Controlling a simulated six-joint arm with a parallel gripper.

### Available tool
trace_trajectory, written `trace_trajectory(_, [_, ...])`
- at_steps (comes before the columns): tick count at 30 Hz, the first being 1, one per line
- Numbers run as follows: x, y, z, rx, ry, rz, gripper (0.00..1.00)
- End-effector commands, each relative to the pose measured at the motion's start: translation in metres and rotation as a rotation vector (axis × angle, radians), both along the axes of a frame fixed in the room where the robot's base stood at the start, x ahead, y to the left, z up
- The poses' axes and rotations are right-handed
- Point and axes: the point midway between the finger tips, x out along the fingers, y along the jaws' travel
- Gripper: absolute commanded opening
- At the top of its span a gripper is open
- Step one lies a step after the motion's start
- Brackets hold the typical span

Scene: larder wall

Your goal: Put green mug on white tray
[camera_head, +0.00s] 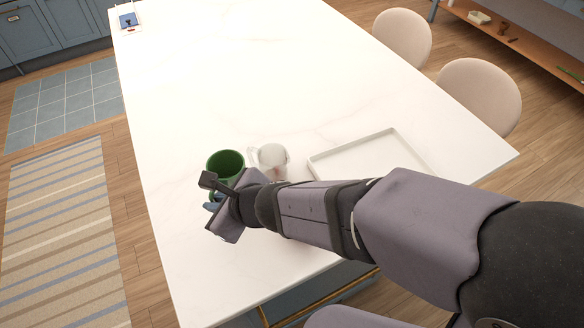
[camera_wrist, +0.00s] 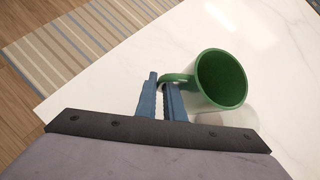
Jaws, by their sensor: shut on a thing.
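The green mug (camera_head: 225,164) is at the left part of the white table in the head view. In the wrist view the mug (camera_wrist: 221,80) shows its open top, and its handle reaches left to my gripper. My gripper (camera_wrist: 162,82) has its blue fingers shut on the mug's handle. In the head view my gripper (camera_head: 212,203) is at the mug's near side, partly hidden by my wrist. I cannot tell whether the mug touches the table. The white tray (camera_head: 347,146) lies to the right, its near part hidden behind my arm. It looks empty where it shows.
A white mug (camera_head: 270,160) stands between the green mug and the tray, close to the green mug. The white table (camera_head: 260,75) is clear behind them. A small blue-and-white item (camera_head: 129,22) lies at the far left corner. Two chairs (camera_head: 401,38) stand along the right side.

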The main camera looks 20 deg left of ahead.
Motion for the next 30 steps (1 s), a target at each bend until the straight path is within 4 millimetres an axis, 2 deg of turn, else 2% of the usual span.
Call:
trace_trajectory(8, [0.012,-0.007,0.013,0.007,-0.005,0.003,0.00])
trace_trajectory(17, [0.046,-0.044,0.048,0.002,-0.002,0.038,0.00])
trace_trajectory(20, [0.071,-0.063,0.036,0.002,0.000,-0.032,0.00])
trace_trajectory(27, [0.133,-0.116,0.026,0.006,-0.002,-0.232,0.00])
trace_trajectory(30, [0.152,-0.141,0.023,0.003,-0.003,-0.278,0.00])
